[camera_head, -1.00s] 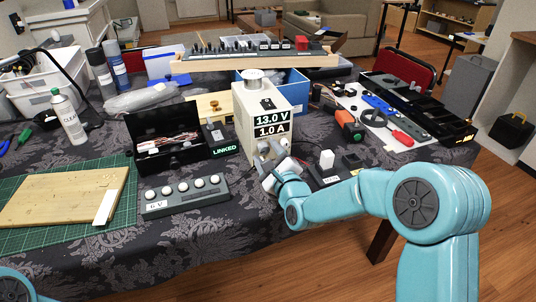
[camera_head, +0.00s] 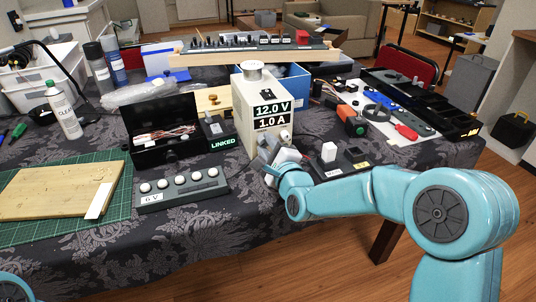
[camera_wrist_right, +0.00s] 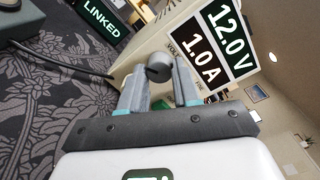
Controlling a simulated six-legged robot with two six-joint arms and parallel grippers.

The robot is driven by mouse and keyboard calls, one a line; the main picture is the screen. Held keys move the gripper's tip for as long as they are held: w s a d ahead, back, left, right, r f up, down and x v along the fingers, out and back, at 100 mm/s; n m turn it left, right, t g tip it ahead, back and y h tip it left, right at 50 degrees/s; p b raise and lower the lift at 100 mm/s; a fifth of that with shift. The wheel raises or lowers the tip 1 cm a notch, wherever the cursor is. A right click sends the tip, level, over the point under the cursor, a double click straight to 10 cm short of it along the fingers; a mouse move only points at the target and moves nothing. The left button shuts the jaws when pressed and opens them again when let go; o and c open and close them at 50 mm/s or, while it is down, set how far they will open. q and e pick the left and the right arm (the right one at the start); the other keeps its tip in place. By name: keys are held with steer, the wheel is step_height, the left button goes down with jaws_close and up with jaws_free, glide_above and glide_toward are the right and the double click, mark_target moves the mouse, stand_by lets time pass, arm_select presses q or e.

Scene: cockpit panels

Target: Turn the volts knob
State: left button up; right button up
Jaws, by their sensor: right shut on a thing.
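The cream power supply box (camera_head: 242,110) stands at the middle of the table; its display (camera_head: 271,115) reads 12.0 V and 1.0 A. In the right wrist view the grey round volts knob (camera_wrist_right: 159,68) sits on the panel beside a partly hidden "VOLT" label. My right gripper (camera_wrist_right: 160,84) is shut on this knob, one finger on each side. In the head view my right gripper (camera_head: 268,150) is at the lower front of the box and hides the knob. Another knob (camera_head: 285,135) shows just right of it. My left gripper is out of view.
A grey button strip (camera_head: 182,205) lies in front and left of the box. A black open case (camera_head: 160,150) and the LINKED unit (camera_head: 222,144) stand left. A black block with a white switch (camera_head: 329,152) is close to the right arm. The front cloth is clear.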

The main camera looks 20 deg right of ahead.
steer(key=n+b, duration=0.3)
steer(key=n, duration=0.1)
steer(key=shift+f+n, duration=0.15)
steer(key=shift+n, duration=0.15)
steer(key=shift+n+b, duration=0.8)
steer(key=shift+n, duration=0.4)
steer(key=shift+r+n+b, duration=0.2)
steer(key=shift+n+b, duration=0.2)
steer(key=shift+n, duration=1)
steer(key=o, duration=1.1)
steer(key=shift+c, duration=0.2)
steer(key=shift+s+f, duration=0.1)
steer(key=shift+f, duration=0.05)
